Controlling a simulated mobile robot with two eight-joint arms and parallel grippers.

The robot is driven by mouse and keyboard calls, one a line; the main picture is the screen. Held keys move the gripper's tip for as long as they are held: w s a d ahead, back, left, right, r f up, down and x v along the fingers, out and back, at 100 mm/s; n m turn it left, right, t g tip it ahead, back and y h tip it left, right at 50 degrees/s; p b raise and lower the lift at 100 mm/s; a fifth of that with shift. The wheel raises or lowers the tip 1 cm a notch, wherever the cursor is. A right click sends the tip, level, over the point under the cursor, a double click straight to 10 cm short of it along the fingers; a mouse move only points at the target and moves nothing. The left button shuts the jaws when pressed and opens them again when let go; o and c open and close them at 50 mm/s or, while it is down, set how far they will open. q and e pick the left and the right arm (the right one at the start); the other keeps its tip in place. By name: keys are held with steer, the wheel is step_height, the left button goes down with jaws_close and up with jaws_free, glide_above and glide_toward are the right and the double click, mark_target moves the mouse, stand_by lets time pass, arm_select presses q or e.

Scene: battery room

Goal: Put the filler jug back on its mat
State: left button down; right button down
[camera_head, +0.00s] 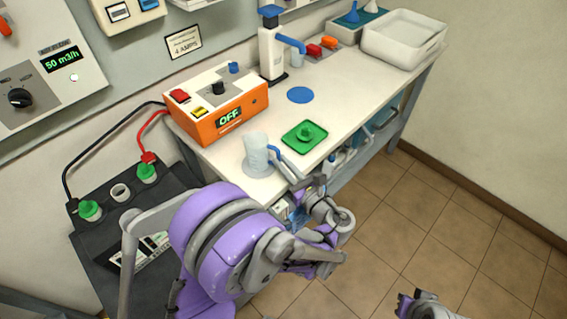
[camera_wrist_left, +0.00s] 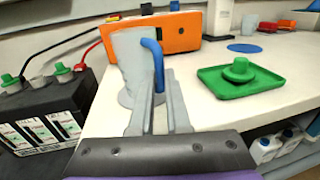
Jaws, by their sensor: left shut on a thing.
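The filler jug (camera_head: 257,150), pale and translucent with a blue handle, is near the front left of the white bench. It also shows in the left wrist view (camera_wrist_left: 131,58). A round grey mat (camera_wrist_left: 126,98) shows around its foot; I cannot tell whether the jug touches it. My left gripper (camera_head: 283,168) is shut on the jug's blue handle (camera_wrist_left: 154,62), its fingers reaching in from the front. A flat blue disc (camera_head: 300,95) lies bare farther back. Part of my right gripper (camera_head: 408,302) shows at the bottom edge; its jaw state is unclear.
A green tray (camera_head: 304,138) with a green cap stands right of the jug. An orange charger box (camera_head: 217,104) stands behind it. A black battery (camera_head: 128,213) with cables is left of the bench. A white dispenser (camera_head: 273,52) and basin (camera_head: 404,38) stand farther back.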

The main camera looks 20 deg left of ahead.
arm_select(q)
steer(key=c, duration=0.8)
jaws_free()
steer(key=b+v, duration=0.1)
steer(key=v, duration=0.9)
steer(key=shift+s+d, duration=0.2)
steer(key=shift+d, duration=0.15)
